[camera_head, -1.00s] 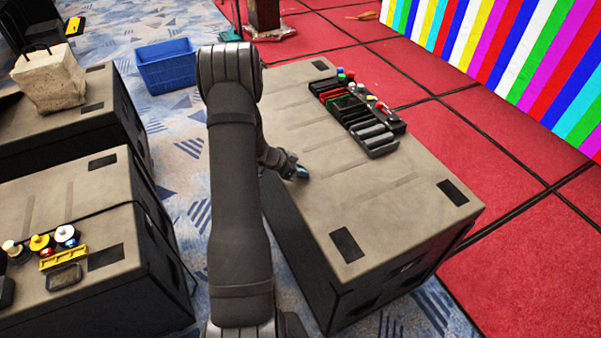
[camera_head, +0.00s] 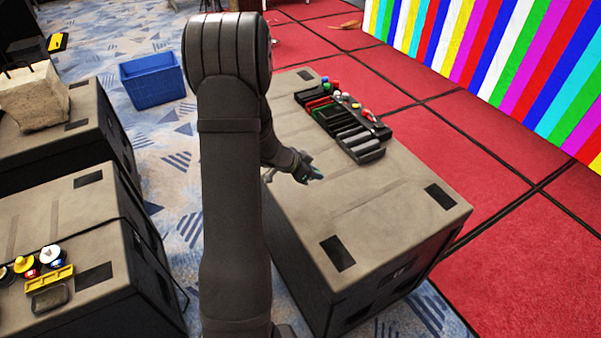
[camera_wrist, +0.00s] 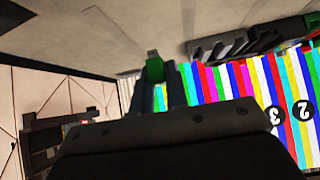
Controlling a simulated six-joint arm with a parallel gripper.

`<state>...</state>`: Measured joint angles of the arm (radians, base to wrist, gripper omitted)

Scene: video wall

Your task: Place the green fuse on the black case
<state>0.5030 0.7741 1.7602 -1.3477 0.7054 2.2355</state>
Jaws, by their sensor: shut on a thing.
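My gripper (camera_head: 310,173) is above the left part of the top of a large black case (camera_head: 385,218) with a grey-beige lid. The wrist view shows the gripper (camera_wrist: 158,84) shut on the small green fuse (camera_wrist: 154,69), which has a pale metal end sticking out beyond the fingertips. In the head view a teal-green patch shows at the fingertips, too small to make out as the fuse. I cannot tell the exact height over the lid, but the fuse looks clear of it.
A row of black modules (camera_head: 350,135) with coloured caps lies along the case's far right side. A blue bin (camera_head: 152,80) stands behind.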

